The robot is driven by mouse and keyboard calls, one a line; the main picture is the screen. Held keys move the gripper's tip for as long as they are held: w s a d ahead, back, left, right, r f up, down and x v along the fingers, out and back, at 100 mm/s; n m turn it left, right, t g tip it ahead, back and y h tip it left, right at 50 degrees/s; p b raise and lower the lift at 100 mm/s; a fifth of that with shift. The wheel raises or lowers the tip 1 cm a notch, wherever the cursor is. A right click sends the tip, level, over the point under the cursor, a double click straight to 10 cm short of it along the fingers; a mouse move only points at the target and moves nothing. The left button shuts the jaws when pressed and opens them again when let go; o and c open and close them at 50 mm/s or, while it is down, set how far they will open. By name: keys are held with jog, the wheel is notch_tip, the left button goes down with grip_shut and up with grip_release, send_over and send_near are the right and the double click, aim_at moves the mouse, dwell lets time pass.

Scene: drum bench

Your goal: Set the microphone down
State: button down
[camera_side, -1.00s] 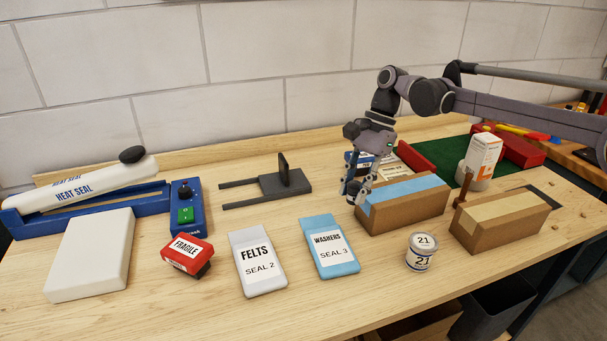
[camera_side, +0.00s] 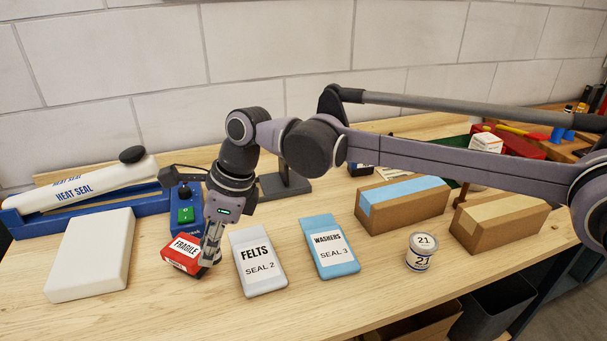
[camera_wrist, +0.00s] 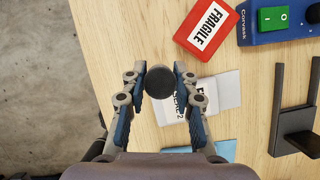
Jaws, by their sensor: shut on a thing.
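My gripper (camera_wrist: 160,78) is shut on a dark round-headed thing, which I take to be the microphone (camera_wrist: 160,82). Only its round black head shows between the fingertips in the wrist view; the rest is hidden. In the side view my gripper (camera_side: 210,250) points down between the red FRAGILE box (camera_side: 182,254) and the FELTS packet (camera_side: 258,263). I cannot make out the microphone there, nor tell whether it touches anything below.
A blue WASHERS packet (camera_side: 331,246) lies to the right. A dark stand (camera_wrist: 296,124) and the heat sealer (camera_side: 80,188) are behind. A white slab (camera_side: 90,255) is at left. Taped boxes (camera_side: 402,203) and a can (camera_side: 421,251) are at right. The front bench strip is bare.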

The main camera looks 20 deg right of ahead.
jog(key=s+a+f, duration=0.1)
jog(key=a+f, duration=0.1)
jog(key=a, duration=0.1)
jog(key=s+a+f, duration=0.1)
jog(key=a+f, duration=0.1)
jog(key=a, duration=0.1)
jog(key=s+a+f, duration=0.1)
jog(key=a+f, duration=0.1)
jog(key=a, duration=0.1)
jog(key=shift+s+a+f, duration=0.15)
jog(key=shift+s+a, duration=0.05)
jog(key=shift+s, duration=0.15)
jog(key=shift+f, duration=1.95)
jog(key=c, duration=1)
grip_release()
jog(key=shift+f, duration=0.1)
jog(key=shift+c, duration=0.2)
